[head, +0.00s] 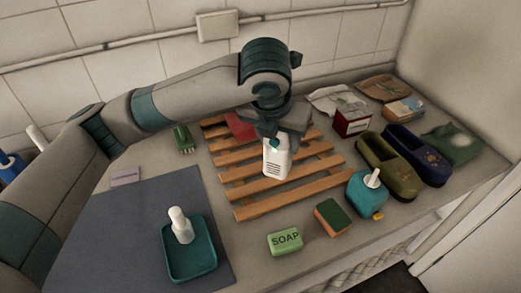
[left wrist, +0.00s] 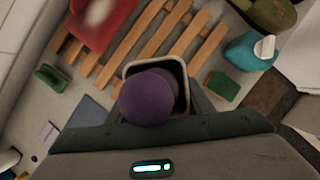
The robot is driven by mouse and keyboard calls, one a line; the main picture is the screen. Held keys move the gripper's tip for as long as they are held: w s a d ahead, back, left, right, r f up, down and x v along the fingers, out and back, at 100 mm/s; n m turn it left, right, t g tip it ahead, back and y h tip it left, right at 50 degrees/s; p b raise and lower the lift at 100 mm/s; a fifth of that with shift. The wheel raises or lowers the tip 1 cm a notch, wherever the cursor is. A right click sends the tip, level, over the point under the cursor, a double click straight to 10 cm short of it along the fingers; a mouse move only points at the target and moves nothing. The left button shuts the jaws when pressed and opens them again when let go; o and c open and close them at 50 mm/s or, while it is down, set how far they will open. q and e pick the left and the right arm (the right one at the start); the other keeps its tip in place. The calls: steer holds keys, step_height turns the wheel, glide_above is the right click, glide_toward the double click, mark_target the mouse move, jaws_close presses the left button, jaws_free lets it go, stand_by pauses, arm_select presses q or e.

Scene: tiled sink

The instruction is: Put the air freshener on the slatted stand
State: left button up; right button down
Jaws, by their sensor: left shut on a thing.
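The air freshener (head: 277,164) is a white container with printed lines on its front. In the left wrist view its purple rounded top (left wrist: 147,98) shows inside a pale rim. My left gripper (head: 279,128) is shut on it from above and holds it roughly upright. The slatted stand (head: 262,208) is a low rack of wooden slats, and its slats (left wrist: 152,30) also show in the left wrist view. The air freshener is over the middle of the stand. I cannot tell whether its base touches the slats. My right gripper is not in view.
A red item (head: 240,125) lies on the stand's far left part. A teal dispenser (head: 367,196), a sponge (head: 332,217) and green soap (head: 285,242) are near its front right. Shoes (head: 386,162) and a red-white box (head: 352,122) stand to the right. The front slats are bare.

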arm_select(q)
steer(key=w+a+f, duration=0.1)
steer(key=a+f, duration=0.1)
steer(key=w+a+f+p, duration=0.1)
steer(key=a, duration=0.1)
steer(key=shift+w, duration=0.3)
step_height(320, 180, down, 4)
steer(key=shift+r+p, duration=0.1)
steer(key=shift+p, duration=0.65)
steer(key=o, duration=1.3)
steer(key=shift+a, duration=0.1)
steer(key=shift+s, duration=0.1)
